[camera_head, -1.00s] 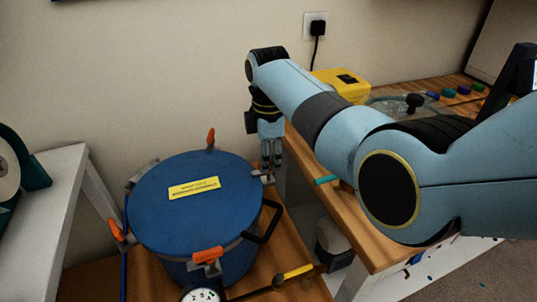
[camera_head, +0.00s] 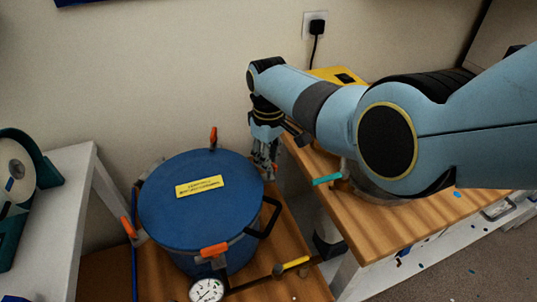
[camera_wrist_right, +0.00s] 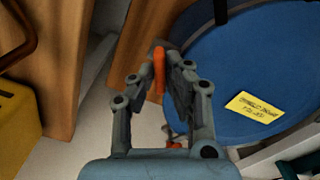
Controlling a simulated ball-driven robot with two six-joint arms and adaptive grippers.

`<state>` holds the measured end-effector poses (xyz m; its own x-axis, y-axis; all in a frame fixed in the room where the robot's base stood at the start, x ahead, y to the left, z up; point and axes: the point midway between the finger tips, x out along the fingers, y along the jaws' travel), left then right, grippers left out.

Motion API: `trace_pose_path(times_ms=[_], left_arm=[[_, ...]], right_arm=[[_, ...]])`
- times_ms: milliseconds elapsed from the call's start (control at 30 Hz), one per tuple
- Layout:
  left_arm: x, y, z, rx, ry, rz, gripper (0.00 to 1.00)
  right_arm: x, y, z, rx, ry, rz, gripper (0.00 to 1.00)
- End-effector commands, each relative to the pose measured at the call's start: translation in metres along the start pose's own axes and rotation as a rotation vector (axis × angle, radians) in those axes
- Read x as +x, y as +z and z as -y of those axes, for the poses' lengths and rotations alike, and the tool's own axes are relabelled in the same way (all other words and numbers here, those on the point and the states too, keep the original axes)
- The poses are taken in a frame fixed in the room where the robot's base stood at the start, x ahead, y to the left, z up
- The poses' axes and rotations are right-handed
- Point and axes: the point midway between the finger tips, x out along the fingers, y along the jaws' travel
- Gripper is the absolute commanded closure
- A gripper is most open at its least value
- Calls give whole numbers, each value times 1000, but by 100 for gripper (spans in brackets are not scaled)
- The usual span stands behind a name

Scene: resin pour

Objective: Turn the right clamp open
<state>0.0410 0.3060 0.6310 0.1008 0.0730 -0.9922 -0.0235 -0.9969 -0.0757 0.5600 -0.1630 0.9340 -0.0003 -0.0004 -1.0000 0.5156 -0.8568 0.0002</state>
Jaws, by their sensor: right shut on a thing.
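The blue pressure pot (camera_head: 200,205) has a round lid with a yellow label (camera_head: 199,186). My right gripper (camera_head: 270,168) points down at the lid's right edge. In the right wrist view, the orange handle (camera_wrist_right: 158,72) of the right clamp stands between the fingertips of this gripper (camera_wrist_right: 165,68), which is shut on it. In the head view my fingers hide most of that clamp. Other orange clamp handles show at the back (camera_head: 213,137), left (camera_head: 128,228) and front (camera_head: 213,250) of the lid. My left gripper is not in view.
A black loop handle (camera_head: 268,218) sticks out right of the pot, close below my gripper. A gauge (camera_head: 206,290) and a yellow-handled valve (camera_head: 292,264) are in front. A wooden bench (camera_head: 375,230) stands to the right, a white table (camera_head: 52,225) to the left.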

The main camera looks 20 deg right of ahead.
Motion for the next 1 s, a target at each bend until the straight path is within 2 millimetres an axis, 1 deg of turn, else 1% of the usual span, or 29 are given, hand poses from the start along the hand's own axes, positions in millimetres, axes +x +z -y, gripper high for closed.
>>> trace_pose_path(times_ms=[300,500,700,1000], left_arm=[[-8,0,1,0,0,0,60],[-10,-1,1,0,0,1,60],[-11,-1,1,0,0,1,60],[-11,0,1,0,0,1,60]], right_arm=[[-1,0,-1,274,1,0,100],[-1,0,-1,402,1,-1,100],[-1,0,-1,482,1,-1,100],[0,0,-1,524,1,-1,100]])
